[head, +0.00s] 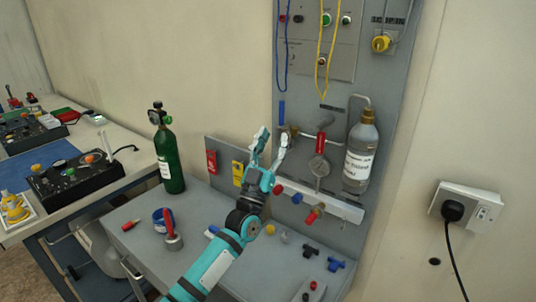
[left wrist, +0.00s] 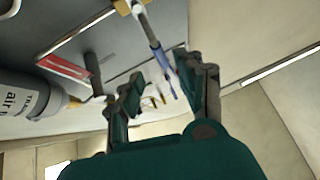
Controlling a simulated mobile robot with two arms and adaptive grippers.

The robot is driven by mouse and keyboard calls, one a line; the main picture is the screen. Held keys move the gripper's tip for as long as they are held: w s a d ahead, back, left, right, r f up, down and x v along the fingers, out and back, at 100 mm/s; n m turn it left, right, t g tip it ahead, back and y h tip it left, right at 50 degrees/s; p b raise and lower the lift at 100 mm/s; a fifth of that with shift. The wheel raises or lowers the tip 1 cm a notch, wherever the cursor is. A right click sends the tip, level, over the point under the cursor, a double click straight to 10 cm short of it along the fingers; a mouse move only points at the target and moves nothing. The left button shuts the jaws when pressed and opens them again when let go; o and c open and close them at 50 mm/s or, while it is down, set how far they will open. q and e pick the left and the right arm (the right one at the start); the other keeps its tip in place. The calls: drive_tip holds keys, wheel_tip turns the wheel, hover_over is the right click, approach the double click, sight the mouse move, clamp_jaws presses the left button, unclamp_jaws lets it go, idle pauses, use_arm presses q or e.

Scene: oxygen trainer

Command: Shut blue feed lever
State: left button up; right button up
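The blue feed lever (head: 281,112) stands upright on the grey panel, just above my left gripper's fingertips. In the left wrist view the blue lever (left wrist: 160,60) reaches from its valve fitting toward the space between the fingers. My left gripper (head: 273,143) is open, with its two fingers apart below the lever. The left wrist view also shows the open fingers (left wrist: 163,80), one on each side of the lever's end. I cannot tell whether either finger touches it. My right gripper is not in view.
A red lever (head: 321,143) and gauge (head: 319,166) are right of the gripper, beside a grey bottle (head: 360,158). Yellow and blue cords (head: 320,60) hang above. A green cylinder (head: 168,158) stands left on the grey bench (head: 140,240). Small knobs stick out below.

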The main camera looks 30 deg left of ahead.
use_arm(q)
drive_tip(key=v, duration=0.4)
drive_tip(key=shift+s+f, duration=0.1)
idle(0.3)
